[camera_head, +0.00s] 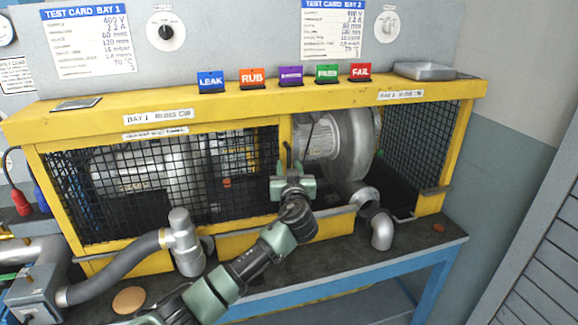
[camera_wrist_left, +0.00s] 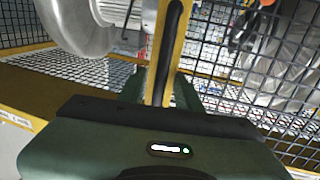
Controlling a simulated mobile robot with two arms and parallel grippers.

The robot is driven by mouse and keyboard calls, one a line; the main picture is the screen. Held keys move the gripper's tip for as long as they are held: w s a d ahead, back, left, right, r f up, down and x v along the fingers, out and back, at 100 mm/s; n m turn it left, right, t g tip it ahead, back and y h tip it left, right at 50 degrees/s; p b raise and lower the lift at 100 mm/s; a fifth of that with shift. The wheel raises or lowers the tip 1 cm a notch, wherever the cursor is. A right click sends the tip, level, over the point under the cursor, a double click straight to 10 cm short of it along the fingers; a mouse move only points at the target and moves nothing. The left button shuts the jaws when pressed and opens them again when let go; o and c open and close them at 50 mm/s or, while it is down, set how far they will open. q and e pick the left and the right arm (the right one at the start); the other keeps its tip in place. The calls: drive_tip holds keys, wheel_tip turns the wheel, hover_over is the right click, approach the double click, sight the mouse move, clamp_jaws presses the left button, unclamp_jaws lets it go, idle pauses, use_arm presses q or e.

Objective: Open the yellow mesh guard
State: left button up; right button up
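The yellow mesh guard is a black mesh panel (camera_head: 238,178) with a yellow upright edge (camera_head: 285,135) on the front of the yellow bench enclosure. Its mesh looks doubled over the right part of the left bay. The front to the right of that edge is uncovered, and a grey blower (camera_head: 350,145) shows there. A black bar handle (camera_wrist_left: 170,55) stands on the yellow edge. My left gripper (camera_head: 292,168) is at the handle's lower part, its fingers apart on either side of it; contact is unclear. The left wrist view also shows this gripper (camera_wrist_left: 158,90). My right gripper is not in view.
A grey hose with an upright fitting (camera_head: 182,235) stands in front of the left bay. A pipe elbow (camera_head: 382,232) is at the right front. Coloured tags, such as FAIL (camera_head: 361,72), and a metal tray (camera_head: 425,71) are on the top ledge.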

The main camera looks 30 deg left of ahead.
use_arm(q)
clamp_jaws()
drive_tip(key=shift+f, duration=0.1)
idle(1.3)
